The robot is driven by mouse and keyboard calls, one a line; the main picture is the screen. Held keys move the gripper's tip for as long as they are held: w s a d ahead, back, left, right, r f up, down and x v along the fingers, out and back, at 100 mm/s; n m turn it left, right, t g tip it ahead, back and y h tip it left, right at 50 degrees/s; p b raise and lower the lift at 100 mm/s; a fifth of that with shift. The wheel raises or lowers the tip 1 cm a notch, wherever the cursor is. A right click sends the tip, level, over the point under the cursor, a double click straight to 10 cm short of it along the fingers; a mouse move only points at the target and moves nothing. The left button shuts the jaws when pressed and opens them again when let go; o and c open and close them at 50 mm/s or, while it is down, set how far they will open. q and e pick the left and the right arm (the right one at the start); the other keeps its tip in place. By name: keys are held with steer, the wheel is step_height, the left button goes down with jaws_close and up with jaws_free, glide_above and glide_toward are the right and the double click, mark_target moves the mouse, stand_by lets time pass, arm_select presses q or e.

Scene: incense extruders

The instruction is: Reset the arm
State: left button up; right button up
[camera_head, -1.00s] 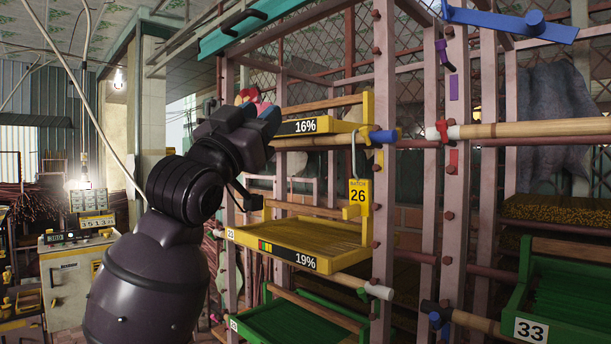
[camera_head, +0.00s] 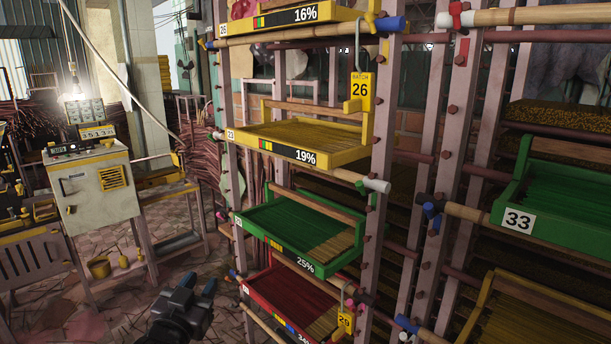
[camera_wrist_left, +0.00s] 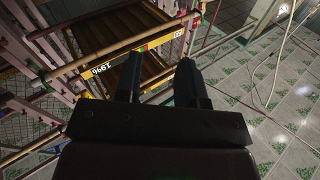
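My left gripper (camera_head: 197,287) is low at the bottom of the head view, left of the rack and in front of the red tray (camera_head: 290,300). It holds nothing that I can see. In the left wrist view its two dark fingers (camera_wrist_left: 158,72) stand apart with a clear gap between them. A yellow tray with a percent label (camera_wrist_left: 100,70) lies beyond the fingertips there, upside down in the picture. My right gripper is in neither view.
The rack holds yellow trays (camera_head: 305,138), a green tray (camera_head: 290,228) and, at right, green tray 33 (camera_head: 560,200). A yellow tag 26 (camera_head: 360,90) hangs from a hook. A control cabinet (camera_head: 97,190) stands at left. Open floor (camera_head: 110,310) lies below it.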

arm_select(q)
steer(key=s+a+f+n+g+y, duration=0.1)
steer(key=s+a+f+g, duration=0.2)
steer(key=s+f, duration=1)
steer(key=s+a+f+n+g+y, duration=0.1)
steer(key=s+a+f+g, duration=0.3)
steer(key=s+f, duration=0.9)
steer(key=shift+s+f+n+y, duration=0.25)
steer(key=shift+f+n+y, duration=0.15)
steer(key=shift+f+y, duration=0.45)
